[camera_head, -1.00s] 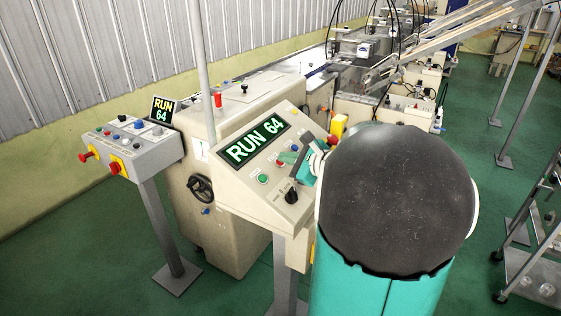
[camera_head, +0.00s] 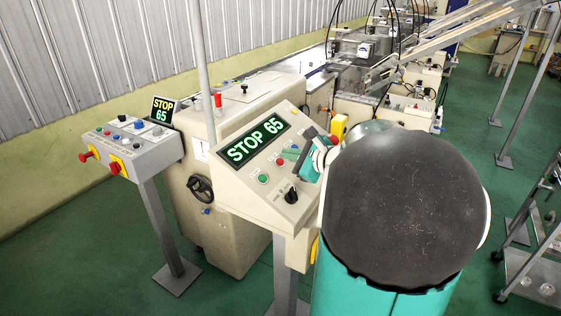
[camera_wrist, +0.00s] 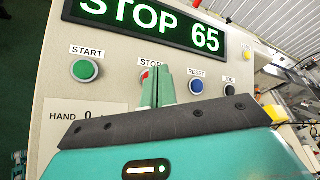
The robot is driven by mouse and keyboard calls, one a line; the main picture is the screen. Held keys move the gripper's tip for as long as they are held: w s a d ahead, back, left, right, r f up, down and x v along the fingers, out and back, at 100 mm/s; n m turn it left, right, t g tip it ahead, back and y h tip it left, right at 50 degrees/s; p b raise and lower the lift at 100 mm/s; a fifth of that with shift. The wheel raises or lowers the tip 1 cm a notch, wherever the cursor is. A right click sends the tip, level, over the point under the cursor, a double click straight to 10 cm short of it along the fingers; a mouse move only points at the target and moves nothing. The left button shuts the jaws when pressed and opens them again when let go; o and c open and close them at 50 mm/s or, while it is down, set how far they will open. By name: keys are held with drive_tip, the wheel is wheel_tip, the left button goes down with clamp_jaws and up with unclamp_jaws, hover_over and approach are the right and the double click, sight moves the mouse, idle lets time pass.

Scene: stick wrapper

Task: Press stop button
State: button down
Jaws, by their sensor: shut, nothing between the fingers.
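The red stop button (camera_wrist: 145,76) is on the control panel under a STOP label in the wrist view, mostly hidden behind my fingers. It also shows as a small red dot in the head view (camera_head: 279,161). My gripper (camera_wrist: 159,72) is shut and empty, its green fingertips in front of the button's right side. I cannot tell whether they touch it. In the head view my gripper (camera_head: 289,153) is just right of the button. The panel display (camera_head: 256,141) reads STOP 65 in green.
The green start button (camera_wrist: 85,69) is left of the stop button, and the blue reset button (camera_wrist: 197,84) is to its right. A black rotary knob (camera_head: 291,195) sits lower on the panel. A second control box (camera_head: 140,155) stands at the left, with its own small display (camera_head: 163,109).

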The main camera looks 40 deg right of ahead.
drive_tip(key=shift+r, duration=0.1)
drive_tip(key=r, duration=0.1)
drive_tip(key=s+r, duration=0.2)
drive_tip(key=r, duration=0.1)
drive_tip(key=shift+s+d+r, duration=0.1)
drive_tip(key=shift+d, duration=0.3)
idle(0.6)
drive_tip(key=a+n+g+y, duration=0.1)
drive_tip(key=a+n, duration=0.1)
drive_tip(key=a, duration=0.1)
drive_tip(key=a+n+g+y, duration=0.1)
drive_tip(key=a, duration=0.3)
drive_tip(key=a+n, duration=0.2)
drive_tip(key=a, duration=0.2)
drive_tip(key=shift+a+f+n+g+y, duration=0.25)
drive_tip(key=shift+f+n+g+y, duration=0.05)
drive_tip(key=shift+f+g+y, duration=0.1)
drive_tip(key=s+a+f+n+g+h, duration=0.2)
drive_tip(key=s+a+f+n+g, duration=0.1)
drive_tip(key=s+a+n, duration=0.4)
drive_tip(key=s+a+f+n+g+h, duration=0.2)
drive_tip(key=s+a+n, duration=0.5)
drive_tip(key=a+n, duration=0.6)
drive_tip(key=shift+s+f+n+g, duration=0.4)
drive_tip(key=shift+n+g, duration=0.2)
drive_tip(key=shift+n, duration=0.4)
